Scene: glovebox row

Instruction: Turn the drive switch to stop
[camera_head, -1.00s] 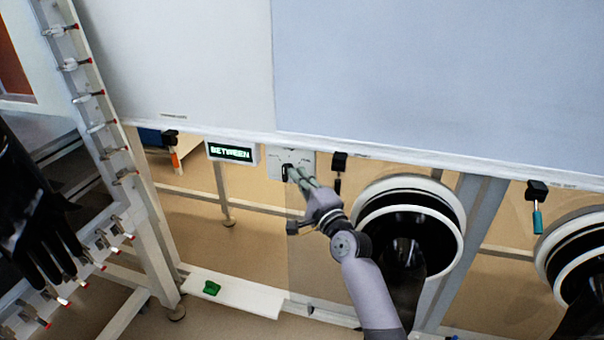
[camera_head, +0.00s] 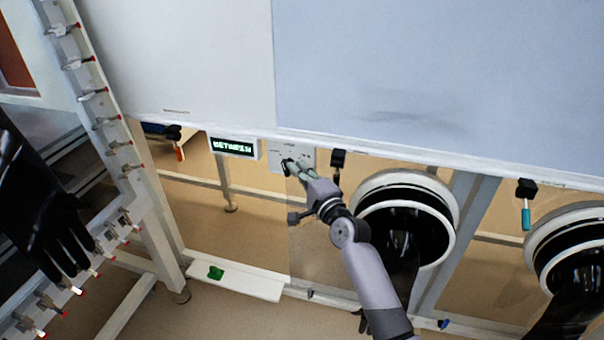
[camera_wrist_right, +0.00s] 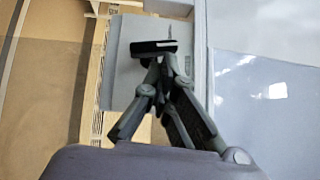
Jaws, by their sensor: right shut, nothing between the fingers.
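The drive switch plate (camera_head: 298,154) is a small pale panel under the front edge of the big white cabinet. It also shows in the right wrist view (camera_wrist_right: 122,85). A dark switch handle (camera_wrist_right: 153,47) stands on that plate. My right gripper (camera_head: 289,165) is at the plate with its fingers shut and empty. In the right wrist view its fingertips (camera_wrist_right: 158,60) are right at the handle. I cannot tell whether they touch it. A display (camera_head: 233,146) left of the plate reads BETWEEN. My left gripper is not in view.
Black-gloved round ports (camera_head: 408,205) stand right of my arm. Black clips (camera_head: 338,158) hang along the cabinet edge, one with a teal handle (camera_head: 526,219). A green piece (camera_head: 215,272) lies on a low white shelf (camera_head: 250,287). A rack with red-tipped pegs (camera_head: 112,145) is at left.

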